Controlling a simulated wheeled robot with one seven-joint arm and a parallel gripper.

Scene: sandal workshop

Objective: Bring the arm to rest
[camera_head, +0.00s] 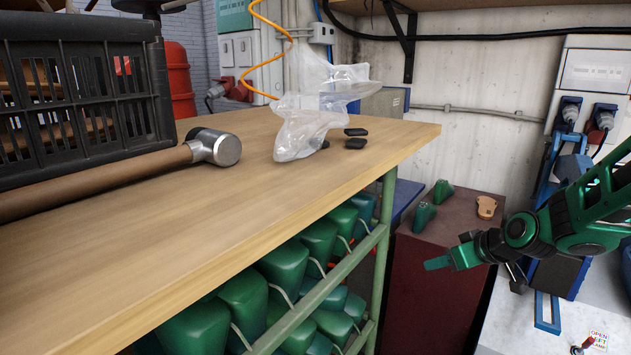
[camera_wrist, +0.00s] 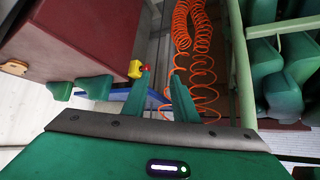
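My green arm (camera_head: 590,205) reaches in from the right edge in the head camera view, held out in the air beside the workbench. My gripper (camera_head: 430,264) points left, in front of the dark red cabinet and apart from the bench. In the wrist view, the two green fingers of my gripper (camera_wrist: 160,76) stand apart with nothing between them, so it is open and empty. Orange coiled hose (camera_wrist: 195,45) shows beyond the fingertips.
The wooden bench (camera_head: 300,215) holds a black crate (camera_head: 85,150), a hammer (camera_head: 215,147) and a clear plastic bag (camera_head: 305,120). Green shoe lasts (camera_head: 285,265) fill the rack below. A dark red cabinet (camera_head: 430,300) stands close to my gripper.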

